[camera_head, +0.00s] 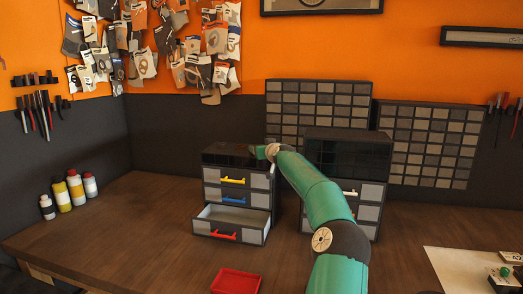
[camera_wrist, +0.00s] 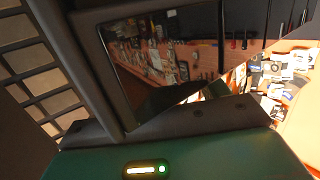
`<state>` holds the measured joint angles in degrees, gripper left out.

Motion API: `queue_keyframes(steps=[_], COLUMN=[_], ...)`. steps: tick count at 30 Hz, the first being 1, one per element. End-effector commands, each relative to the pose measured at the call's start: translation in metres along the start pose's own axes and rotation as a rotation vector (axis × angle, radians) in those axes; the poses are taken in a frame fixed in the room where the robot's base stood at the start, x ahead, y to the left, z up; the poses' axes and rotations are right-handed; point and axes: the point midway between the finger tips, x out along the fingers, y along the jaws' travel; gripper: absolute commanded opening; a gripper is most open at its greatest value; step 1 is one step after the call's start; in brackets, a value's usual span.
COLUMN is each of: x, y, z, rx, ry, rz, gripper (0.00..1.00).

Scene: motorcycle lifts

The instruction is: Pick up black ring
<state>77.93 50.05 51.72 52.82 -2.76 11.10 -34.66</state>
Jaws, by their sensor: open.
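I cannot make out a black ring in either view. My green arm reaches across the bench in the head view, and my gripper (camera_head: 257,151) is at the top of the left drawer unit (camera_head: 210,180). The gripper is small there and its fingertips are hard to make out; it is open and nothing shows held in it. The unit has a yellow, a blue and a red handle. Its bottom drawer (camera_head: 231,216), with the red handle, is pulled out and looks empty. The wrist view shows a dark glossy panel (camera_wrist: 165,60) close by.
A second drawer unit (camera_head: 370,190) stands to the right, partly behind my arm. A red tray (camera_head: 236,281) lies at the front of the wooden bench (camera_head: 140,235). Several bottles (camera_head: 76,187) stand at left. Small-parts cabinets (camera_head: 430,145) line the back. The bench's left middle is clear.

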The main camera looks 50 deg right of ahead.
Motion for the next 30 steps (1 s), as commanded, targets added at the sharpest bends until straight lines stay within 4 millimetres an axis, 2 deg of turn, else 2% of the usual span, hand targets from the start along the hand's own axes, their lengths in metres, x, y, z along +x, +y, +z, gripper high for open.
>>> queue_keyframes(steps=[4,12,23,30], x=[0.0,-0.001,-0.001,-0.004], y=[0.0,0.0,0.0,0.0], z=[0.0,0.0,-0.005,-0.026], rx=[0.0,0.0,-0.001,-0.002], ry=[0.0,0.0,0.002,0.004], rz=[0.0,0.0,0.001,0.001], gripper=[0.73,0.22,0.22,0.22])
